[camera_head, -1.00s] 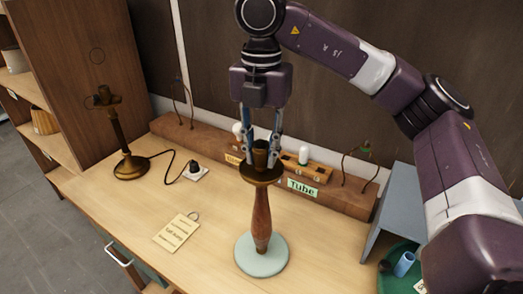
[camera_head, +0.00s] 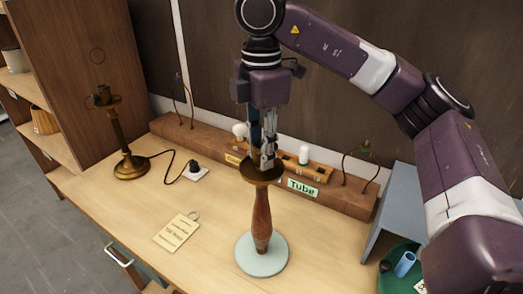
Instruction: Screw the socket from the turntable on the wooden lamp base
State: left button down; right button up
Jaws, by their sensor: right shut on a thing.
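The wooden lamp base (camera_head: 262,218) stands upright on a pale round disc (camera_head: 262,262) at the front middle of the table. A brass cup (camera_head: 262,177) sits on top of the wooden column. My right gripper (camera_head: 262,160) points straight down over the brass cup. Its fingers are closed on the brass socket at the top of the column, and they hide nearly all of it. I cannot tell how far the socket is threaded on. My left gripper is not in view.
A brass lamp (camera_head: 130,165) with a cord stands at the left. A tag (camera_head: 177,232) lies on the table. Behind is a wooden rack with bulbs (camera_head: 304,154) and a "Tube" label (camera_head: 302,188). A green tray (camera_head: 402,270) with a blue cylinder (camera_head: 404,263) is at the right.

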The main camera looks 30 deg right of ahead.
jog(key=shift+m, duration=0.4)
jog(key=m, duration=0.3)
jog(key=m+b, duration=0.2)
jog(key=b, duration=0.6)
jog(key=m+b, duration=0.2)
jog(key=b, duration=0.6)
jog(key=shift+f+m+b, duration=0.3)
jog(key=shift+f, duration=0.1)
grip_shut()
jog(key=shift+r, duration=0.2)
jog(key=shift+r+m, duration=0.15)
jog(key=shift+m, duration=0.15)
jog(key=o, duration=1.6)
grip_release()
jog(key=shift+c, duration=0.2)
jog(key=shift+r, duration=0.1)
